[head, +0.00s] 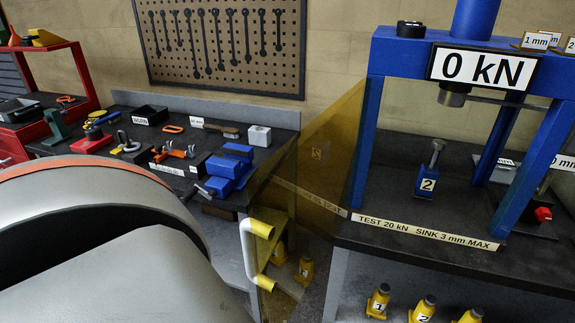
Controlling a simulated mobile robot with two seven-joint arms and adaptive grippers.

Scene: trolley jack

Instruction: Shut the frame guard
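The frame guard (318,156) is a see-through amber panel at the left post of the blue press frame (361,140). It stands swung open, reaching out from the post toward the left bench and me. Its upright handle (248,255), white with yellow ends, is near the panel's lower left edge, in front of the bench corner. Nothing is seen holding the handle. A large grey part of my own arm fills the lower left. Neither of my grippers is in view.
The left bench (278,138) holds a blue vise (232,168), bins and tools. Inside the press, a blue jack marked 2 (428,180) stands on the press table (385,190). Several yellow jacks (378,300) stand low in front. A pegboard (270,75) hangs behind.

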